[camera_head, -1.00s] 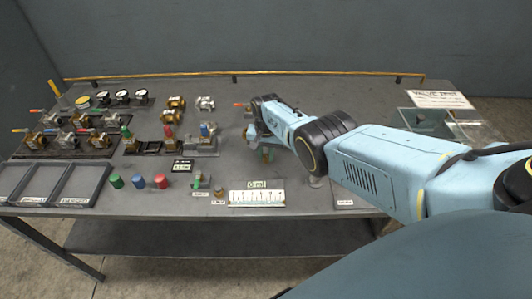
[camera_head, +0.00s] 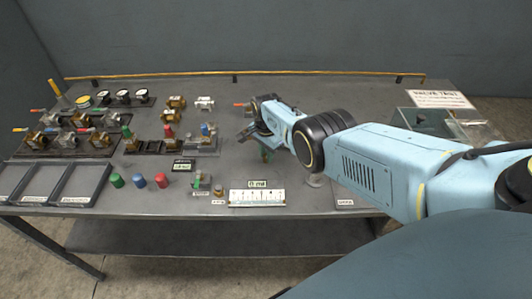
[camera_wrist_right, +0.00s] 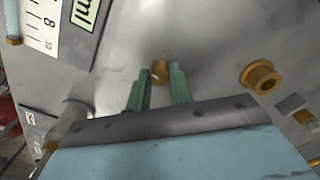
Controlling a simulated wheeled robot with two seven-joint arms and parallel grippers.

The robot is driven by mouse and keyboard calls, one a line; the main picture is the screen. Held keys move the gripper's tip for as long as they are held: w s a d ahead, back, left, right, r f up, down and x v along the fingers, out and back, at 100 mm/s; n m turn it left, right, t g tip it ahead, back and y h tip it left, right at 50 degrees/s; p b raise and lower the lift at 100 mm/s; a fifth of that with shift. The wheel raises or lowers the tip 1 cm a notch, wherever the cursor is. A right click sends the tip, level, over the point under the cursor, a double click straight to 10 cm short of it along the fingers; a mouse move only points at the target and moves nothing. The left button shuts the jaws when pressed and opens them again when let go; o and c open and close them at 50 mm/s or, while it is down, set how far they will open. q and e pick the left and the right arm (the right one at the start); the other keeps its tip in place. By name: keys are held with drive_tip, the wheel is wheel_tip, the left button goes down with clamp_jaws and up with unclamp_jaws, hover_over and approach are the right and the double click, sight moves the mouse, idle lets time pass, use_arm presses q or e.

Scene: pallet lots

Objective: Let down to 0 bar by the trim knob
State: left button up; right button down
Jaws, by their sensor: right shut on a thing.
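My right gripper (camera_wrist_right: 159,82) reaches down to the bench top, and its two green fingers are shut on a small round brass knob (camera_wrist_right: 160,68), seen between the fingertips in the wrist view. In the head view the right gripper (camera_head: 264,152) is right of the middle of the bench, mostly hidden under my wrist, and the knob is hidden there. A small dark display (camera_head: 182,165) stands left of it; its reading is too small to make out. My left gripper is not in view.
A white scale with an ml display (camera_head: 257,197) lies near the front edge. A brass ring (camera_wrist_right: 262,77) is beside the gripper. Valves and gauges (camera_head: 122,97) stand to the left, with coloured caps (camera_head: 138,180) and trays (camera_head: 80,184) in front. A glass box (camera_head: 428,121) is at right.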

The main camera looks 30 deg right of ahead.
idle(0.4)
drive_tip(key=c, duration=1.3)
unclamp_jaws()
drive_tip(key=shift+o, duration=0.2)
drive_tip(key=shift+r, duration=0.1)
wheel_tip(320, 180, up, 7)
drive_tip(key=p, duration=0.5)
drive_tip(key=shift+p, duration=0.35)
wheel_tip(320, 180, up, 6)
drive_tip(key=p, duration=0.2)
drive_tip(key=shift+r, duration=0.15)
